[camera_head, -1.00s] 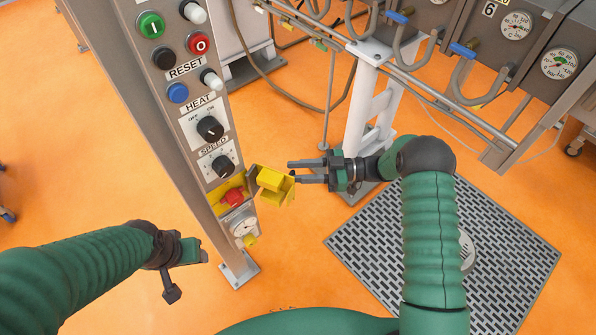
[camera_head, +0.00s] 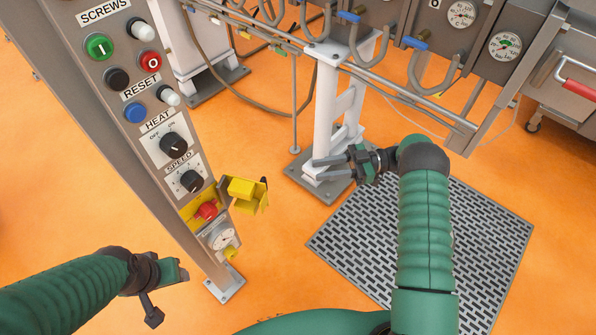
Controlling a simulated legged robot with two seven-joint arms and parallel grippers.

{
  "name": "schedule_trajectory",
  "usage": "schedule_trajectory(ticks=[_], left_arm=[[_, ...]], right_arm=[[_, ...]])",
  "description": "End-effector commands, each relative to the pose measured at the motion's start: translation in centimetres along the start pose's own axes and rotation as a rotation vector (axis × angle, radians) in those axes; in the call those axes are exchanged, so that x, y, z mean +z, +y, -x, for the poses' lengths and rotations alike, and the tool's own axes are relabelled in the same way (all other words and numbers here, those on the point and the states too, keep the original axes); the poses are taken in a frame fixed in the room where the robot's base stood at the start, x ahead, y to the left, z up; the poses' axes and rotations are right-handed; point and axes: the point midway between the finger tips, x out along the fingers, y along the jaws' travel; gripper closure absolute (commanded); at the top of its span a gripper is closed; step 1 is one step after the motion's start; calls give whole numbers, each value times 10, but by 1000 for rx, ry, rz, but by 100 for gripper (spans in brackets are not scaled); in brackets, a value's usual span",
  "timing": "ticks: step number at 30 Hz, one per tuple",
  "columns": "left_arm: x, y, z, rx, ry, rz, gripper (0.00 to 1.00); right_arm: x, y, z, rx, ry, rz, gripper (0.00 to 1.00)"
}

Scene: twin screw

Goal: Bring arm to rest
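My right gripper (camera_head: 322,170) is in the middle of the view, to the right of the control panel (camera_head: 130,165). Its two fingers point left and stand apart, with nothing between them. My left gripper (camera_head: 168,293) is at the lower left, in front of the panel's lower part; its fingers look spread and hold nothing. The panel carries a red emergency button (camera_head: 206,210) with a yellow flap (camera_head: 245,193) swung out to the right. The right gripper is clear of that flap.
A white steel stand (camera_head: 330,110) with pipes and gauges (camera_head: 462,14) is behind the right gripper. A metal floor grate (camera_head: 340,247) lies below the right arm. A steel cabinet with a red handle (camera_head: 578,90) stands at the right. Orange floor is open between panel and grate.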

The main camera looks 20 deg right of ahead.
Motion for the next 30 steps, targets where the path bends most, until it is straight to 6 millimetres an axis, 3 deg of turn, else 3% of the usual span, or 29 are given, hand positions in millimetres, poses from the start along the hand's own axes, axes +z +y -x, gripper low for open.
schedule_trajectory(ticks=[6,20,23,27,30], left_arm=[[0,0,-1,0,0,0,45],[0,0,-1,0,0,0,45],[0,0,-1,0,0,0,45],[0,0,-1,0,0,0,45],[0,0,-1,0,0,0,45]], right_arm=[[1,0,19,-1,-3,-1,68],[-1,5,18,16,-6,8,68],[-15,36,4,134,-42,69,68],[-64,125,-18,557,-179,183,68],[-91,159,-11,899,-325,138,68]])
